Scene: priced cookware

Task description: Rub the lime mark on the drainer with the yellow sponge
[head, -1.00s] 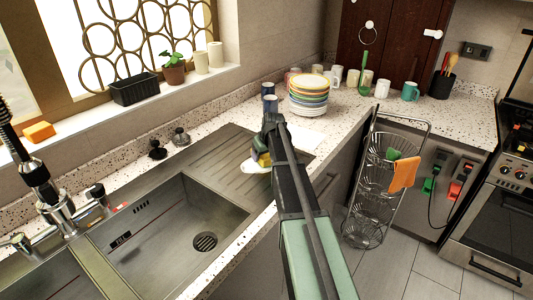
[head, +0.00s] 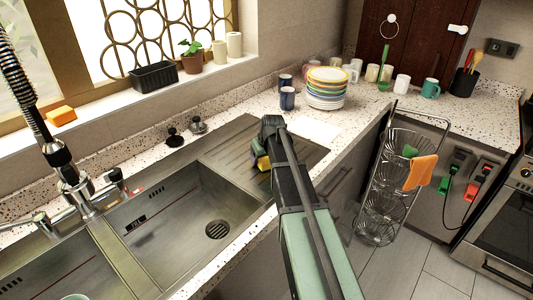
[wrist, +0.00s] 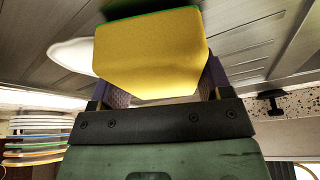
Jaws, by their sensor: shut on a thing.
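The yellow sponge (wrist: 152,55), with a green layer on one face, is held between the two fingers of my gripper (wrist: 160,85). In the head view the sponge (head: 263,162) shows as a small yellow patch beside my gripper (head: 262,150), low over the ribbed steel drainer (head: 226,150). In the wrist view the green face is turned to the drainer (wrist: 250,35); I cannot tell whether it touches. The lime mark (wrist: 70,52), a white rounded patch, shows beside the sponge and is partly hidden by it. In the head view the mark is hidden.
The sink bowl (head: 190,225) lies left of my arm. Stacked plates (head: 327,88) and blue mugs (head: 287,98) stand beyond the drainer. A tall tap (head: 60,165) rises at left. An orange sponge (head: 61,116) lies on the sill. A wire rack (head: 375,195) stands at right.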

